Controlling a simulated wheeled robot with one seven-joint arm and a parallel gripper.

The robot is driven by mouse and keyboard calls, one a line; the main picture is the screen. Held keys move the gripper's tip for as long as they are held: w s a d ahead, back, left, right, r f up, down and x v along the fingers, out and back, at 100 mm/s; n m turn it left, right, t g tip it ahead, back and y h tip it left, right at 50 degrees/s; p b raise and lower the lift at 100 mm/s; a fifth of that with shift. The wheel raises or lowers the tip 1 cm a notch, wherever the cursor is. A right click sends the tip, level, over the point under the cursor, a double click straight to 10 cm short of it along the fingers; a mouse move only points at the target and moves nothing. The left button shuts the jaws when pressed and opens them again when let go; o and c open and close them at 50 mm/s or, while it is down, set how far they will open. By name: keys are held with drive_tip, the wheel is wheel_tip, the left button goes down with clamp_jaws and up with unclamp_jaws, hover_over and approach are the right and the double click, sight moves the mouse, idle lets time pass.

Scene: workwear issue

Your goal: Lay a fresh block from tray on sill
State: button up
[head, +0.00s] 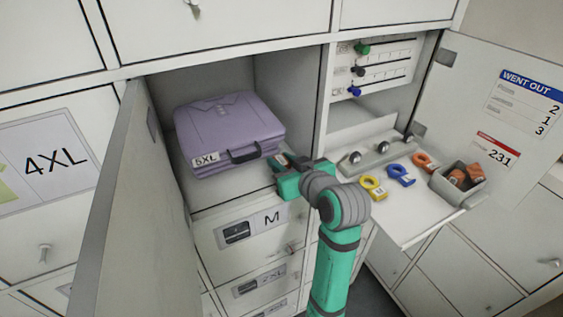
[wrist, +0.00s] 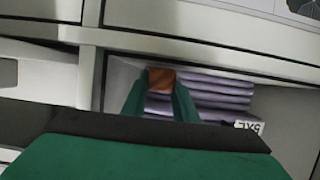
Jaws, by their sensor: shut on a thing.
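My gripper (head: 282,163) is at the right side of the open compartment, close to its front edge. In the wrist view my gripper (wrist: 160,100) is shut on an orange-brown block (wrist: 161,79), held between the green fingertips. The block is hard to make out in the head view. The tray (head: 446,189) is a grey box on the fold-out shelf at right, with several orange-brown blocks (head: 468,175) in it. The sill (head: 208,201) looks to be the pale front edge of the compartment floor. I cannot tell whether the held block touches it.
A purple folded garment pack (head: 228,130) labelled 5XL, with a dark handle, fills the compartment left of my gripper. An open door (head: 140,200) stands at left. Yellow (head: 373,188), blue (head: 401,174) and red (head: 425,162) tags lie on the fold-out shelf.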

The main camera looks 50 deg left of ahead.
drive_tip(key=shift+w+f, duration=0.15)
drive_tip(key=shift+f, duration=0.05)
drive_tip(key=o, duration=1)
drive_tip(key=shift+d, duration=0.1)
drive_tip(key=shift+o, duration=0.2)
drive_tip(key=shift+r, duration=0.1)
drive_tip(key=v, duration=1.2)
